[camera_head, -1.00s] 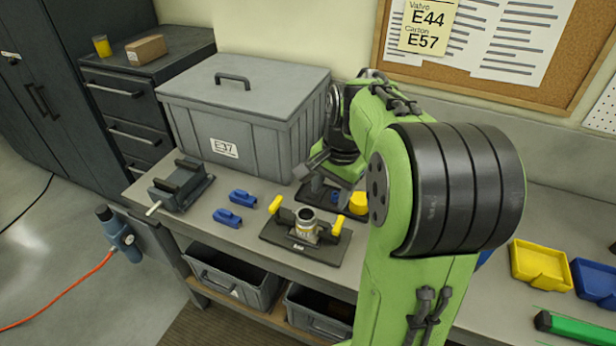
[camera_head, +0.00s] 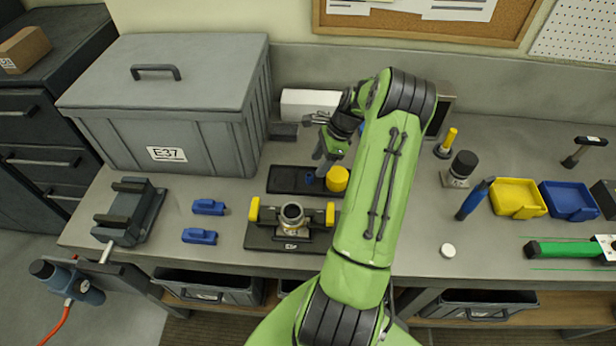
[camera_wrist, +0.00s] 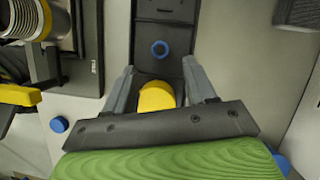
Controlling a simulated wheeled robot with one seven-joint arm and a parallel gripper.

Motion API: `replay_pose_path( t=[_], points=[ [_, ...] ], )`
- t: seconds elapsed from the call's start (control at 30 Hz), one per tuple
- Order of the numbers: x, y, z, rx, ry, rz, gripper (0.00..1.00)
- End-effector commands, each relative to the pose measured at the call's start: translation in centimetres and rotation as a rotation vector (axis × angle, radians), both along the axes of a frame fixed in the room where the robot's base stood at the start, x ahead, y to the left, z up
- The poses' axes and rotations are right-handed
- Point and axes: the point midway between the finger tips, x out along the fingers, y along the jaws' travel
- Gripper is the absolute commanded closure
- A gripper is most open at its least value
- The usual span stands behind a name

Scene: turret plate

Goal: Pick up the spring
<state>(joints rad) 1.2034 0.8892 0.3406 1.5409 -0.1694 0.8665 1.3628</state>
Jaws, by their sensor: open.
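I cannot make out a coil that is clearly the spring. A dark tray (camera_head: 285,180) holds a small blue ring-like piece (camera_head: 309,177) and a yellow round piece (camera_head: 337,179). In the wrist view the blue piece (camera_wrist: 160,49) lies beyond my fingertips, and the yellow piece (camera_wrist: 157,97) shows between the fingers, partly hidden by my gripper's body. My gripper (camera_head: 326,160) is open over the tray's right part, with nothing held; its two fingers (camera_wrist: 160,80) are spread in the wrist view. Whether the fingers touch anything is not clear.
A black plate fixture (camera_head: 290,240) with yellow handles and a metal ring stands in front of the tray. A large grey lidded bin (camera_head: 165,105) is behind left, with a vise (camera_head: 128,212) before it. Yellow (camera_head: 517,198) and blue bins (camera_head: 570,200) are at right.

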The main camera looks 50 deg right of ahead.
Motion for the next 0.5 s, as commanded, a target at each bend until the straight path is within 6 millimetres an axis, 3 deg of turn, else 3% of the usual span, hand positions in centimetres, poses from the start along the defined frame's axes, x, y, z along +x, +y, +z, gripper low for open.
replay_pose_path(
  t=[0.4, 0.5],
  points=[
    [1.7, 1.9, -5.6, 0.000, 0.001, 0.000, 0.44],
    [1.8, 2.0, -5.9, -0.002, 0.001, 0.001, 0.44]
  ],
)
